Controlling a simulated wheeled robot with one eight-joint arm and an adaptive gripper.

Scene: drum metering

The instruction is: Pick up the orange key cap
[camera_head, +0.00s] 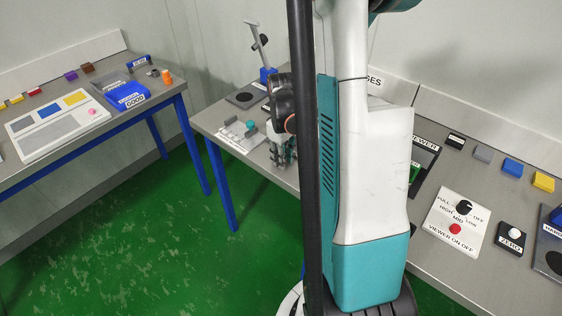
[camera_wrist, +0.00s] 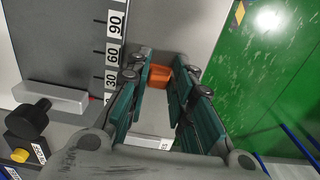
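The orange key cap (camera_wrist: 160,76) shows in the wrist view as a small orange block between the far ends of my gripper's two teal-padded fingers. My gripper (camera_wrist: 162,74) has its fingers apart with the block filling most of the gap. I cannot tell whether both pads press on it or whether it is lifted. In the head view my gripper (camera_head: 281,160) points down at the front edge of the middle table, beside a white plate. The key cap is not discernible there.
The left table carries a blue bin (camera_head: 128,95) and an orange cylinder (camera_head: 166,76). In the wrist view, a black knob (camera_wrist: 28,119) lies left; green floor is right.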

